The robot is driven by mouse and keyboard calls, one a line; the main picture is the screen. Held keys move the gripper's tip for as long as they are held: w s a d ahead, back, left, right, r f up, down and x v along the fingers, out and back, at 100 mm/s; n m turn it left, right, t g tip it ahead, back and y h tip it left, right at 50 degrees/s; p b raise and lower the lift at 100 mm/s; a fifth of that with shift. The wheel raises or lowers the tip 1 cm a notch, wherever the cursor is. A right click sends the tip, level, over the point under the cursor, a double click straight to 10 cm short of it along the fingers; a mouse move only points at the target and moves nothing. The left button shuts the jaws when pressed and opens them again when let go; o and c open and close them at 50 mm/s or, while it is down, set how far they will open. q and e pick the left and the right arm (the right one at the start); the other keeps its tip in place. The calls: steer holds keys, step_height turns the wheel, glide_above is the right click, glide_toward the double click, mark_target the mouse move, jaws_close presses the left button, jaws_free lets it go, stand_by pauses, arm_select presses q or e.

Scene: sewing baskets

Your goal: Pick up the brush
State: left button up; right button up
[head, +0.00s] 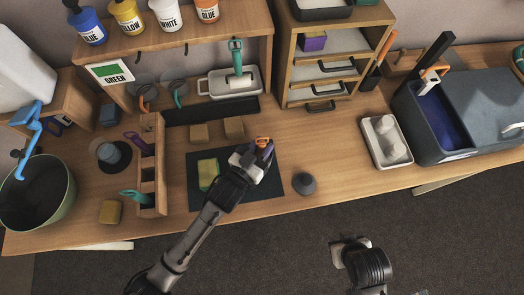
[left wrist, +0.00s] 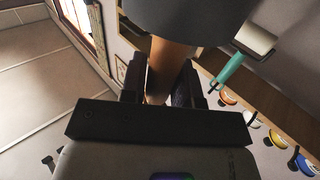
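My left gripper (head: 262,150) is above the dark mat in the head view, with a small orange piece showing between its fingertips. In the left wrist view its two dark fingers (left wrist: 160,85) close on both sides of a tan-orange handle (left wrist: 170,62). I take this to be the brush. A large dark rounded shape (left wrist: 180,15) covers the top of that view at the handle's far end; it may be the brush head. My right gripper (head: 345,250) is low over the floor, away from the table; its finger opening is unclear.
The dark mat (head: 220,200) holds a yellow-green sponge (head: 208,173). A dark round pot (head: 304,184) stands just right of it. A wooden caddy (head: 150,165) is on the left, a white tray (head: 378,160) and a dark bin (head: 430,150) on the right. A paint shelf (head: 190,42) is behind.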

arm_select(q)
jaws_close()
